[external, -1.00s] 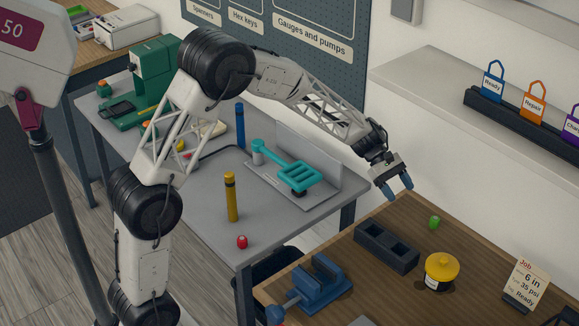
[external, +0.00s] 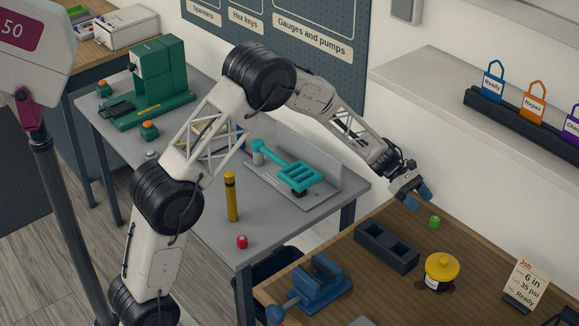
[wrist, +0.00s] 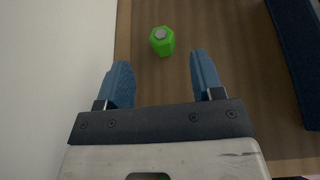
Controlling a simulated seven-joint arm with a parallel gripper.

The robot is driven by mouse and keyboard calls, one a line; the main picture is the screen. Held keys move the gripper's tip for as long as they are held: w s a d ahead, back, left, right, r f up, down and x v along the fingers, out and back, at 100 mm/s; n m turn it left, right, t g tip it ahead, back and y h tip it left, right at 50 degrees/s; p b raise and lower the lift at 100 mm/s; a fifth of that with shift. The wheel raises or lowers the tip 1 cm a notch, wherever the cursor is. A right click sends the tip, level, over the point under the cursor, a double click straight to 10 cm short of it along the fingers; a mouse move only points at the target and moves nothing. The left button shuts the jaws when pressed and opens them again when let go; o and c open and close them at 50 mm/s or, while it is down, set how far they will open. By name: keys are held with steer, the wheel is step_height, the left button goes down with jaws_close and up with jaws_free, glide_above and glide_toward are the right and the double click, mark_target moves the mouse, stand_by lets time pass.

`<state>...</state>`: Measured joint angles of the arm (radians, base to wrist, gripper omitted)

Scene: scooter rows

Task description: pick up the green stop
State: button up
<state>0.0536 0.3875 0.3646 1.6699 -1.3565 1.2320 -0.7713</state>
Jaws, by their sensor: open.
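The green stop (external: 434,222) is a small green piece on the wooden bench, near its back edge. In the wrist view the green stop (wrist: 162,41) looks six-sided with a grey round centre on top, and lies ahead of the fingertips, roughly between their lines. My gripper (external: 418,198) is above the bench, just up and left of the stop in the external view. In the wrist view my gripper (wrist: 160,78) shows two blue fingers spread apart with nothing between them.
A dark two-pocket block (external: 387,247) stands left of the stop, and a yellow-lidded pot (external: 442,271) stands in front of it. A blue vise (external: 318,284) and a job card (external: 526,284) are also on the bench. The wall (wrist: 50,70) is close on the left in the wrist view.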

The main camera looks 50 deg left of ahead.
mark_target(435, 217)
steer(key=shift+x, duration=1.25)
steer(key=shift+d, duration=0.1)
steer(key=shift+x, duration=2.5)
steer(key=shift+f, duration=0.1)
steer(key=c, duration=1)
